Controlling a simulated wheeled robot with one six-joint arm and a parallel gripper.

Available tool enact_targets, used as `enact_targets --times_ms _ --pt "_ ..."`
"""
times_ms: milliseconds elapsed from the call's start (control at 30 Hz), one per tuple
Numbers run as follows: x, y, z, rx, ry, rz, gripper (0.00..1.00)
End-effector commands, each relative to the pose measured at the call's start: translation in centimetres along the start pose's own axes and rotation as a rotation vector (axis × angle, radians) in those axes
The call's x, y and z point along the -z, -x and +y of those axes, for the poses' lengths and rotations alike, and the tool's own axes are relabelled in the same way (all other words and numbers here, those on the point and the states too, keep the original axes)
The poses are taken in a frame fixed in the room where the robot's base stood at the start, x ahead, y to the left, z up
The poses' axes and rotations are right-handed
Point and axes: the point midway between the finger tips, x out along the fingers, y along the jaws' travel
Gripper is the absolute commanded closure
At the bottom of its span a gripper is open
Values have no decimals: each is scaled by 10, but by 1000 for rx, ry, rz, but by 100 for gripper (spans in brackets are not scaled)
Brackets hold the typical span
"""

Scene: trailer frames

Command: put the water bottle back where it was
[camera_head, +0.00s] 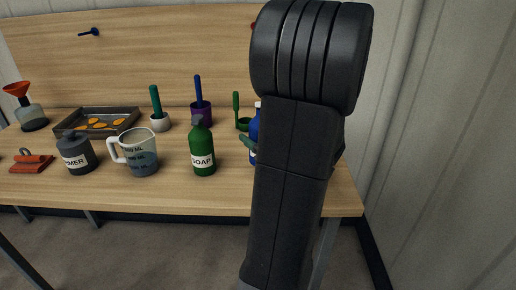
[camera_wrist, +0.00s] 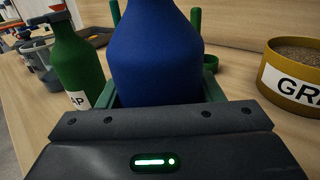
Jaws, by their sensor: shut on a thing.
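The blue bottle (camera_wrist: 158,60) fills the middle of the wrist view, upright, between the green fingers of my gripper (camera_wrist: 157,50). My gripper is shut on it. In the head view only a strip of the blue bottle (camera_head: 255,124) shows, with a bit of white label, left of my dark arm; the arm hides the rest. One green fingertip of my gripper (camera_head: 248,143) shows there too. The bottle's base is hidden, so I cannot tell whether it touches the table. Its label text is not readable.
A green soap bottle (camera_head: 203,152) stands close left of the blue bottle. A tan tub (camera_wrist: 294,72) is at right in the wrist view. A measuring jug (camera_head: 139,153), a grey bottle (camera_head: 76,153) and a tray (camera_head: 72,131) stand farther left on the wooden table (camera_head: 100,187).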

Motion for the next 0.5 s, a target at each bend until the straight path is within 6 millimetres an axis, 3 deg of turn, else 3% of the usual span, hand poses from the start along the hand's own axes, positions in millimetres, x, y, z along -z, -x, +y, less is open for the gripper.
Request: enact_targets --times_ms 200,500 --pt "30 0 0 1 -4 1 75" --pt "32 0 0 1 0 -1 75"
